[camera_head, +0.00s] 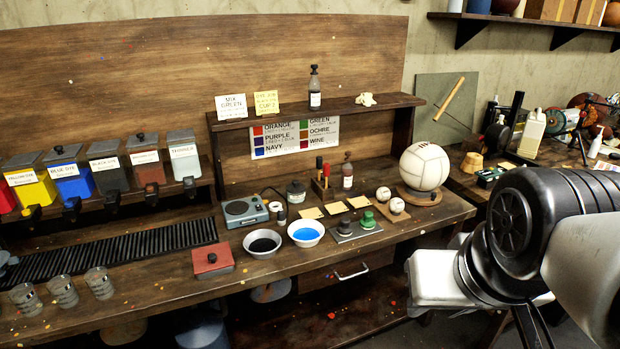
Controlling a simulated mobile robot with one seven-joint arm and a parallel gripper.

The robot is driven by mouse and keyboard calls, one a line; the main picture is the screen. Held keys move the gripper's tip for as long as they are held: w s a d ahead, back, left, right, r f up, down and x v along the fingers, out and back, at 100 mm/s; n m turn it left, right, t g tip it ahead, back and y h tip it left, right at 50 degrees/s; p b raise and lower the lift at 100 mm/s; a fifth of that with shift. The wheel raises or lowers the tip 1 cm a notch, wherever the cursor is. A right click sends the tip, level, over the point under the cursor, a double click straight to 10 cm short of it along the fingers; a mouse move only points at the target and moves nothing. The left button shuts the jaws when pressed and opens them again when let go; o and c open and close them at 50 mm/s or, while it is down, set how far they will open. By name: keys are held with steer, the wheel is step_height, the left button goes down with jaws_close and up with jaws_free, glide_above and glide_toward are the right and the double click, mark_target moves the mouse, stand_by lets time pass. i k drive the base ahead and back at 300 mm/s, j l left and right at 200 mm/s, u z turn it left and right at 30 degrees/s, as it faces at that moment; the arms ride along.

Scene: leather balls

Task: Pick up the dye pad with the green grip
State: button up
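The dye pad with the green grip (368,219) stands upright on a small grey tray (356,235) on the workbench, right of the blue bowl. A similar pad with a dark grip (344,226) stands close to its left on the same tray. My arm comes in from the right, in front of the bench. The pale block at its end (436,283) looks like my gripper, to the right of the pads and apart from them. Its fingers do not show clearly, so I cannot tell whether it is open or shut.
A bowl of blue liquid (306,232) and a bowl of dark liquid (262,243) stand left of the tray. Two small balls (397,206) and a large white ball (425,167) stand to its right and behind. A red-lidded box (212,260) is further left.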

mark_target(367, 222)
steer(key=i+l+u, duration=0.15)
steer(key=u, duration=0.65)
steer(key=i+l+u, duration=0.35)
steer(key=l, duration=0.3)
steer(key=i+l+u, duration=0.2)
steer(key=l, duration=0.2)
steer(key=i+l, duration=0.15)
steer(key=l, duration=0.25)
steer(key=i+l, duration=0.15)
steer(key=l, duration=0.25)
steer(key=i+l+u, duration=0.1)
steer(key=l, duration=0.35)
